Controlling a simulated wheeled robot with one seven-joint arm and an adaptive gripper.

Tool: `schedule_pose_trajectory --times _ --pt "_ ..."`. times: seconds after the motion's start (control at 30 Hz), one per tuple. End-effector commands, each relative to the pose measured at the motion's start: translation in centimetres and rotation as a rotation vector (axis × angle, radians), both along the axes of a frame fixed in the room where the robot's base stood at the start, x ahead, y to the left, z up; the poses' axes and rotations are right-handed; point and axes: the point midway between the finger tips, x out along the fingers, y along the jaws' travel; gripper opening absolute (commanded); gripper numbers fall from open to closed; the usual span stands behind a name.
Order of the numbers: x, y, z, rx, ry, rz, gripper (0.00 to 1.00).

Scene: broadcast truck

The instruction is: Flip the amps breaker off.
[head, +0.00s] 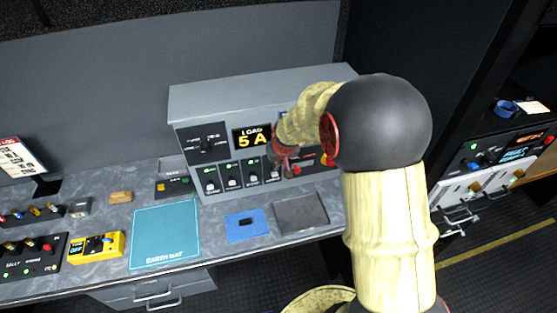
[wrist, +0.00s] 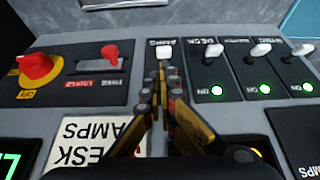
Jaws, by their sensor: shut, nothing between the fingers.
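The other toggles, (wrist: 212,52), (wrist: 260,50) and (wrist: 302,49), have lit green lamps. In the head view my gripper (head: 285,163) is at the row's right end, partly hidden by my arm.
A red lever (wrist: 110,52) and a red rotary knob (wrist: 36,66) on yellow stand left of my fingers in the wrist view. A white "ESK AMPS" label (wrist: 92,140) lies near them. The load display (head: 252,137) reads 5 A. The teal mat (head: 165,235) is clear.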

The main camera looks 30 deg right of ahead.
Motion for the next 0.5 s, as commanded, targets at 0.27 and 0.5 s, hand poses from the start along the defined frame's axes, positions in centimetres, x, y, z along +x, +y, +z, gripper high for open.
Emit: schedule_pose_trajectory --times 0.27,0.5 --pt "1.3 -0.4 -2.7 0.000 -0.001 0.000 0.00" --pt "1.5 -0.4 -3.0 -0.001 -0.002 0.000 0.00"
